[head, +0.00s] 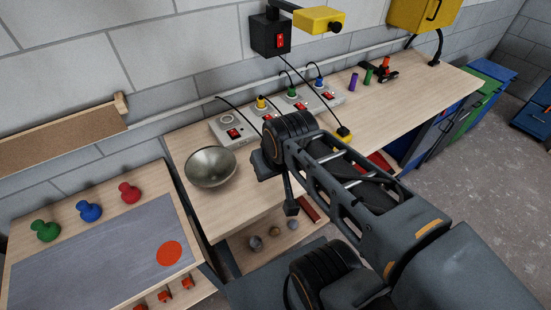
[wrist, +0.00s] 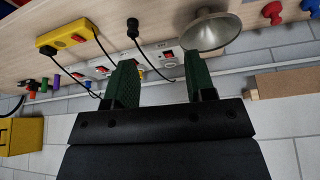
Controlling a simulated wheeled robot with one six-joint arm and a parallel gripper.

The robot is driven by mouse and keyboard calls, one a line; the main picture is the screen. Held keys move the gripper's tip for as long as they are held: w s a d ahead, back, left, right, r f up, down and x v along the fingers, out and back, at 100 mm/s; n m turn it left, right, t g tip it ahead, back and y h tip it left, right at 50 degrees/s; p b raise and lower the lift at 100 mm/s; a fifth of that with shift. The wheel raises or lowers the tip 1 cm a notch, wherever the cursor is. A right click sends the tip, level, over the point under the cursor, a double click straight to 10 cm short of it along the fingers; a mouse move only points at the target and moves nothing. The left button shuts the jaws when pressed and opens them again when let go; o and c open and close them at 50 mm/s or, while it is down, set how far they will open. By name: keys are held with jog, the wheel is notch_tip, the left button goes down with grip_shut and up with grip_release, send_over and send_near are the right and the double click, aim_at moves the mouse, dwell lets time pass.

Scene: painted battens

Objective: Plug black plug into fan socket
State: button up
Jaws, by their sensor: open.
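The black plug (wrist: 133,26) lies on the wooden bench in the wrist view. Its black cord curves toward the wall side. My gripper (wrist: 158,60) is open and empty, its two green fingers apart, with the plug beyond the fingertips. A row of pale socket units with red switches stands along the wall. The leftmost unit (head: 231,132) shows no plug in the head view. Others hold a yellow plug (head: 261,102), a green plug (head: 292,92) and a blue plug (head: 319,83). I cannot read which unit is the fan socket. My arm hides part of the bench.
A metal bowl (head: 211,168) stands left of my wrist. A black switch box (head: 270,34) and a yellow box (head: 319,20) are above. A side table (head: 105,250) carries colored knobs at left.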

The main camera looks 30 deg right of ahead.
jog(key=shift+o, duration=0.7)
jog(key=shift+w+d+n, duration=0.1)
jog(key=shift+w+n, duration=0.2)
jog(key=shift+w, duration=0.05)
jog(key=shift+o, duration=1)
jog(key=w+d+n+g+b, duration=0.1)
jog(key=w+n, duration=0.5)
jog(key=shift+d+f+h, duration=0.3)
jog(key=shift+d+f, duration=0.05)
jog(key=shift+d, duration=0.05)
jog(key=w+d+f+n+g+b, duration=0.1)
jog(key=w+d+f+n, duration=0.2)
jog(key=w+f+n, duration=0.2)
jog(key=w+d+f+n+g+b, duration=0.1)
jog(key=w+d+f+n, duration=0.3)
jog(key=w+n, duration=0.6)
jog(key=shift+f+n+g+h, duration=0.3)
jog(key=shift+f+n+g, duration=0.25)
jog(key=shift+n, duration=0.55)
jog(key=shift+f, duration=0.1)
jog(key=f, duration=0.5)
jog(key=d+f+p, duration=0.1)
jog(key=f, duration=0.2)
jog(key=shift+w+f, duration=0.15)
jog(key=shift+w, duration=0.1)
